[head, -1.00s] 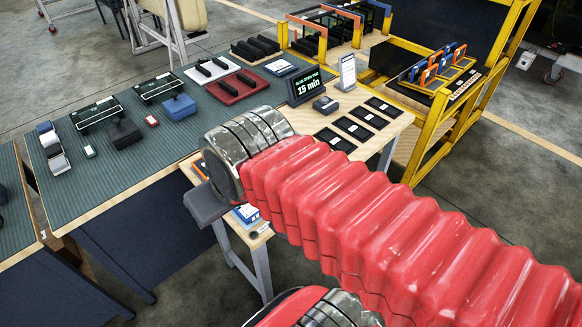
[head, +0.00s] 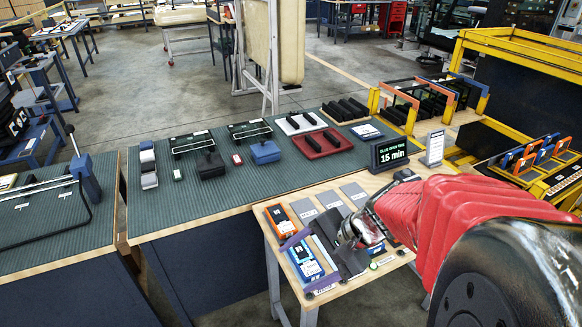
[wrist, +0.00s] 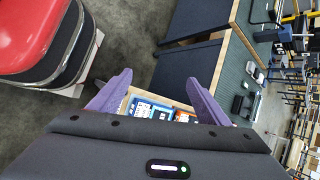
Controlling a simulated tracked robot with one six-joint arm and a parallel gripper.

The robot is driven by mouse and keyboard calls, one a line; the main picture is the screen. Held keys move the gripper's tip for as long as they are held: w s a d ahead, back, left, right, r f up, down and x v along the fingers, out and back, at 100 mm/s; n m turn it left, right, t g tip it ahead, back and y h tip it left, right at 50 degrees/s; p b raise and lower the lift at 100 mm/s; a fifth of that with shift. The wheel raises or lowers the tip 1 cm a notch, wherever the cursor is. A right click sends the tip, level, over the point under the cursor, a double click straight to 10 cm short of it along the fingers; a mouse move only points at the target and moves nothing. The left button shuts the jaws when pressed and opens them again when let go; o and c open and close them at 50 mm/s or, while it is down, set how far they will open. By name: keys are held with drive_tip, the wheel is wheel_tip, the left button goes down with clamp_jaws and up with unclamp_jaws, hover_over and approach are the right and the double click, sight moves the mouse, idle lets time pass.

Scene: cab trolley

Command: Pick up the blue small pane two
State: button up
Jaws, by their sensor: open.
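Several small panes with blue or orange frames stand in a rack at the right of the head view; one blue one (head: 548,143) shows there. I cannot tell which is blue small pane two. My gripper (head: 308,262) is well left of that rack, over the front left part of the small wooden table. Its purple fingers are spread and empty in the wrist view (wrist: 158,88). Below and beyond them lie a blue-and-white item (head: 305,265) and an orange item (head: 281,220). The panes are not recognisable in the wrist view.
The yellow trolley frame (head: 490,45) stands at the right. A green-matted bench (head: 245,190) with trays and blocks runs behind the small table (head: 275,265). A "15 min" display (head: 390,154) and white card holder (head: 432,150) stand near its back right edge.

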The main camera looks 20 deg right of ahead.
drive_tip(key=d+f+m+t+h, duration=0.3)
drive_tip(key=d+f+m+t, duration=0.1)
drive_tip(key=d+m, duration=0.7)
drive_tip(key=d+f+m+t+h, duration=0.2)
drive_tip(key=d+f+m+t, duration=0.3)
drive_tip(key=d+m, duration=0.6)
drive_tip(key=d+f, duration=0.1)
drive_tip(key=d, duration=0.5)
drive_tip(key=shift+s+f+h, duration=0.2)
drive_tip(key=shift+s+h, duration=0.15)
drive_tip(key=shift+h, duration=0.05)
drive_tip(key=shift+x, duration=4.35)
drive_tip(key=shift+w+a+r, duration=0.1)
drive_tip(key=shift+w+a, duration=0.05)
drive_tip(key=shift+w, duration=0.05)
drive_tip(key=shift+x, duration=2.45)
drive_tip(key=shift+a+r, duration=0.1)
drive_tip(key=shift+r, duration=0.05)
